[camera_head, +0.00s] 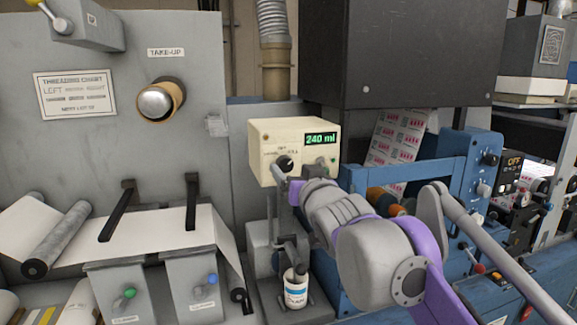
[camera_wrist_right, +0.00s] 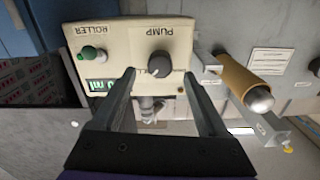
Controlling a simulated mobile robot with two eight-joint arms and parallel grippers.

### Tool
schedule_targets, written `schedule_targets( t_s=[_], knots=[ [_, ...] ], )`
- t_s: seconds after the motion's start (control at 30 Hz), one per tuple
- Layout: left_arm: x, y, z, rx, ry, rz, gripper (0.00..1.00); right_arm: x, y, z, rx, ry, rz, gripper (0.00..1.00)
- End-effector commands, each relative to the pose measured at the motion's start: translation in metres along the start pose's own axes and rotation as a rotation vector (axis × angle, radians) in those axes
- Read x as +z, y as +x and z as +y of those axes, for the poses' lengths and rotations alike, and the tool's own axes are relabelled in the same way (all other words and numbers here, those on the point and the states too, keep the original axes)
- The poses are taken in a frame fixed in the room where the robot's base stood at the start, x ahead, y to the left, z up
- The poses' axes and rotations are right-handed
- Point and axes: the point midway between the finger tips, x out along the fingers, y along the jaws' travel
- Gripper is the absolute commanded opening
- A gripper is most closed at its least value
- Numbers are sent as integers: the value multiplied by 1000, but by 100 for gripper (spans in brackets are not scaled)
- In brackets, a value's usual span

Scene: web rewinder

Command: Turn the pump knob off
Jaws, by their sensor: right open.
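In the right wrist view, which is upside down, the grey pump knob (camera_wrist_right: 159,63) shows below the word PUMP. My right gripper (camera_wrist_right: 159,76) is open, with its two fingertips to either side of the knob in that view. I see no clear contact. In the head view my right gripper (camera_head: 284,180) is just in front of the box, partly hidden by my wrist. My left gripper is out of view.
A green ROLLER knob (camera_wrist_right: 90,53) sits beside the pump knob on the same panel. A small white bottle (camera_head: 296,288) stands below the box. The take-up spindle (camera_head: 157,102) sticks out at left. A blue machine frame (camera_head: 440,172) is close on the right.

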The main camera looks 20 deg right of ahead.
Motion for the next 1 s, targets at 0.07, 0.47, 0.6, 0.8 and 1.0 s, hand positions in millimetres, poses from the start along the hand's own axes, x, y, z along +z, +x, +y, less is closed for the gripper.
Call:
schedule_targets(
  t_s=[0.07, 0.47, 0.6, 0.8, 1.0],
  knots=[
    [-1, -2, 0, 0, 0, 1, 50, -1, 12, 0, 0, 0, 0, 76],
    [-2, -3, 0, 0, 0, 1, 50, 0, 30, 0, 0, 0, -1, 76],
    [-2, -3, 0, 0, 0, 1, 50, 0, 30, 0, 0, 0, -1, 71],
    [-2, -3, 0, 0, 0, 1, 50, 0, 30, 0, 0, 0, -1, 35],
    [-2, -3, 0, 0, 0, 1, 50, 0, 30, 0, 1, 0, -1, 0]
  ],
)
